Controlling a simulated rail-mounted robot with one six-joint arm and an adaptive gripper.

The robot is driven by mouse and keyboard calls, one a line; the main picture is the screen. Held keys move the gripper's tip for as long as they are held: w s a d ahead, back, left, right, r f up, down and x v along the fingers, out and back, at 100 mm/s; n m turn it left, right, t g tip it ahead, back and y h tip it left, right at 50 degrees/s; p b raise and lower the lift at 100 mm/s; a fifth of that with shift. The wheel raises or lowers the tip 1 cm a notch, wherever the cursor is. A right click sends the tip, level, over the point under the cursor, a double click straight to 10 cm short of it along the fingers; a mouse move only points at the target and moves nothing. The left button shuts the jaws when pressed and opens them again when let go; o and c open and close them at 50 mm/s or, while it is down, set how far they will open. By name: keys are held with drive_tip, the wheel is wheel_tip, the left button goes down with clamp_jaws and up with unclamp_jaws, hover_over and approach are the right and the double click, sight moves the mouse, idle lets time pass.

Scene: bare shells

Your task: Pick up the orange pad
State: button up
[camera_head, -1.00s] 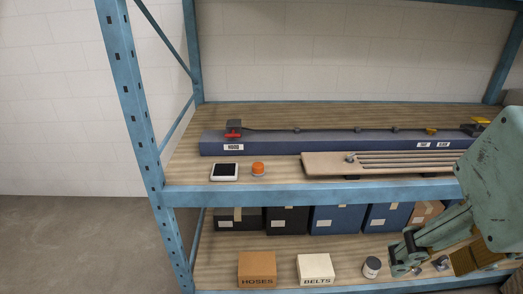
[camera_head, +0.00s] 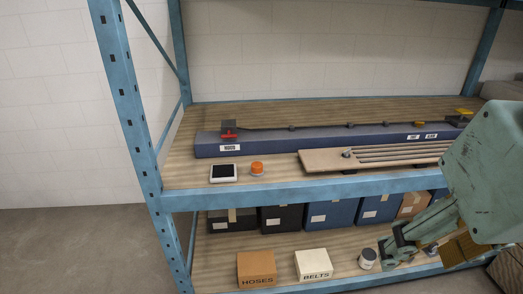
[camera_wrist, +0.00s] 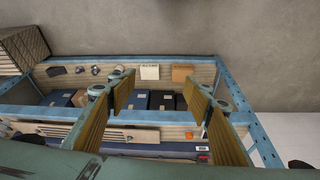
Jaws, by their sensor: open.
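A small round orange-topped piece with a pale base (camera_head: 257,168) stands on the upper shelf, just right of a white-framed dark tablet; it is the only small orange thing I see on that shelf. My gripper (camera_head: 428,248) is at the right in the head view, low in front of the rack and well away from the orange piece. In the wrist view my gripper (camera_wrist: 160,97) has its two yellowish finger pads wide apart with nothing between them.
The white-framed tablet (camera_head: 224,173), a long blue-grey beam (camera_head: 300,145) and a slatted board (camera_head: 315,161) share the upper shelf (camera_head: 190,175). The lower shelf holds a HOSES box (camera_head: 257,268), a BELTS box (camera_head: 313,264), a small jar (camera_head: 367,259) and dark bins. A blue post (camera_head: 130,120) bounds the left.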

drive_tip(key=w+a+r+m+g+p, duration=0.15)
drive_tip(key=w+r, duration=0.25)
drive_tip(key=w, duration=0.5)
drive_tip(key=w+a+r+m+t+p, duration=0.1)
drive_tip(key=w+a+r+m, duration=0.15)
drive_tip(key=w, duration=0.65)
drive_tip(key=m+g+y+p, duration=0.1)
drive_tip(key=m+g+p, duration=0.3)
drive_tip(key=m+p, duration=0.55)
hover_over(257, 164)
drive_tip(key=d, duration=0.2)
wheel_tip(257, 164, down, 24)
drive_tip(key=shift+w+a+r+m+b, duration=0.15)
drive_tip(key=shift+w+m+b, duration=0.1)
drive_tip(key=shift+w+b, duration=0.1)
drive_tip(key=shift+s, duration=0.1)
drive_tip(key=shift+s+a+f, duration=0.1)
drive_tip(key=shift+a+f, duration=0.05)
drive_tip(key=shift+f, duration=1.3)
drive_tip(key=shift+a+f, duration=0.2)
drive_tip(key=shift+f, duration=1.2)
drive_tip(key=shift+s+a+f, duration=0.1)
drive_tip(key=shift+a+f, duration=0.05)
drive_tip(key=shift+f, duration=1.3)
